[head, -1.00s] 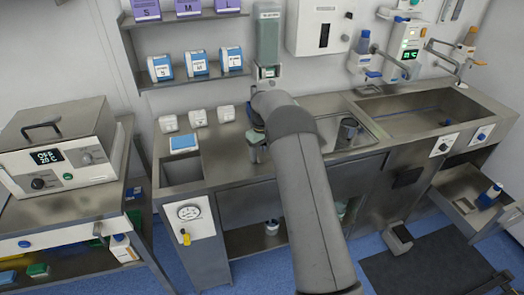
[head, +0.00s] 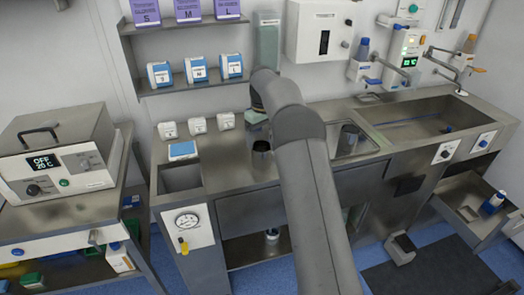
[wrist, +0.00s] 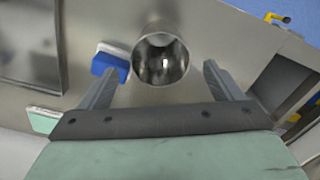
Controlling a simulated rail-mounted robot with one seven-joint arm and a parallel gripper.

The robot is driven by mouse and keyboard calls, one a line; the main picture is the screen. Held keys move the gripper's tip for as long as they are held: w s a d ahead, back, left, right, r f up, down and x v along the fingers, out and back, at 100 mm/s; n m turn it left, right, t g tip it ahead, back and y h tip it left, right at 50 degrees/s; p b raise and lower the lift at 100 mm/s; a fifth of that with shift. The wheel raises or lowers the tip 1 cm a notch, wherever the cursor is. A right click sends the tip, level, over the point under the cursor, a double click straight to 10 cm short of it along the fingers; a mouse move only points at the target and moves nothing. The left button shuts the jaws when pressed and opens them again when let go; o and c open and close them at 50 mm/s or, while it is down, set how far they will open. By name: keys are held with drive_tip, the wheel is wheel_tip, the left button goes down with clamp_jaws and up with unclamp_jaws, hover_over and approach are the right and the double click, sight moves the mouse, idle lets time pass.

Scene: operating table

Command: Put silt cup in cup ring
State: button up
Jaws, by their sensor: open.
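A metal cup (head: 262,157) with a dark top stands upright on the steel counter, left of my arm in the head view. In the wrist view a round, shiny, open metal cup (wrist: 162,62) shows from above, between and beyond my fingertips. My gripper (wrist: 160,73) is open, with a finger on each side of the cup and a gap to both. In the head view its pale green body shows above the cup, mostly hidden by my arm. I cannot make out a separate cup ring.
A blue-and-white item (wrist: 111,62) lies close beside the left finger. Small white boxes (head: 197,126) and a blue-topped box (head: 183,150) sit left on the counter. A dispenser (head: 267,45) and shelf (head: 190,82) are behind. A sink (head: 425,115) is at right.

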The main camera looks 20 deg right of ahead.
drive_tip(key=s+a+r+m, duration=0.2)
drive_tip(key=s+r, duration=0.7)
drive_tip(key=s, duration=0.3)
drive_tip(key=s+a+m, duration=0.1)
drive_tip(key=s+a, duration=0.1)
drive_tip(key=s, duration=2)
drive_tip(key=shift+a+f+m+t, duration=0.4)
drive_tip(key=shift+o, duration=0.3)
drive_tip(key=s+f+m, duration=0.1)
drive_tip(key=s+f, duration=0.4)
drive_tip(key=s, duration=0.6)
drive_tip(key=shift+s+a, duration=0.25)
